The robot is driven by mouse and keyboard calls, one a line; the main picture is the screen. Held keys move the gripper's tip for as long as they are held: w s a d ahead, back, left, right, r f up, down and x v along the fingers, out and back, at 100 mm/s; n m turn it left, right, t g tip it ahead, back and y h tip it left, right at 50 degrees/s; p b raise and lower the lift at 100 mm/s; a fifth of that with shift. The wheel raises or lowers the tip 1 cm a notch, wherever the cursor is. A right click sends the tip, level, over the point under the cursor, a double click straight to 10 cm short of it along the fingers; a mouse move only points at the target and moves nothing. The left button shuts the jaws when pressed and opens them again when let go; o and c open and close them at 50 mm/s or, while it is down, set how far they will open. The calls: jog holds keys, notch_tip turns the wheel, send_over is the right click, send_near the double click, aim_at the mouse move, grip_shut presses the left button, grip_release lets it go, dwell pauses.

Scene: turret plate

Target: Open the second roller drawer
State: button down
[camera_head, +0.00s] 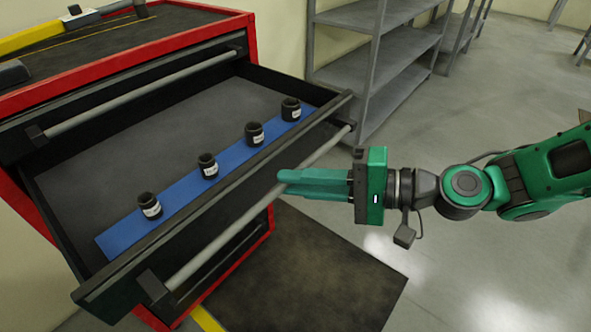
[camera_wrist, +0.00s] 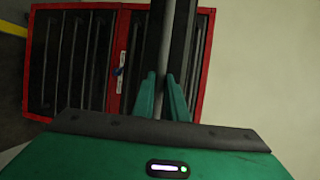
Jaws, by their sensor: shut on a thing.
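The second roller drawer (camera_head: 110,170) of the red and black cabinet stands pulled out in the head view. Its dark interior shows a blue strip (camera_head: 182,190) with several black sockets (camera_head: 254,134) on it. A grey bar handle (camera_head: 215,243) runs along its front. My green gripper (camera_head: 284,182) reaches the handle from the right, with its fingers at the bar. In the wrist view the gripper (camera_wrist: 174,98) has the handle bar (camera_wrist: 160,85) between its fingers, and it is shut on it.
The closed top drawer's handle (camera_head: 140,95) is above. The cabinet top (camera_head: 100,45) holds tools. Grey metal shelves (camera_head: 385,50) stand behind on the right. A dark mat (camera_head: 310,275) lies on the floor below the drawer. The floor at right is clear.

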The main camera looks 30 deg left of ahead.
jog(key=shift+w, duration=0.25)
jog(key=c, duration=1.8)
grip_release()
jog(key=shift+f, duration=0.1)
jog(key=shift+o, duration=0.2)
jog(key=shift+s, duration=0.1)
jog(key=shift+d, duration=0.1)
jog(key=v, duration=1)
jog(key=shift+d, duration=0.35)
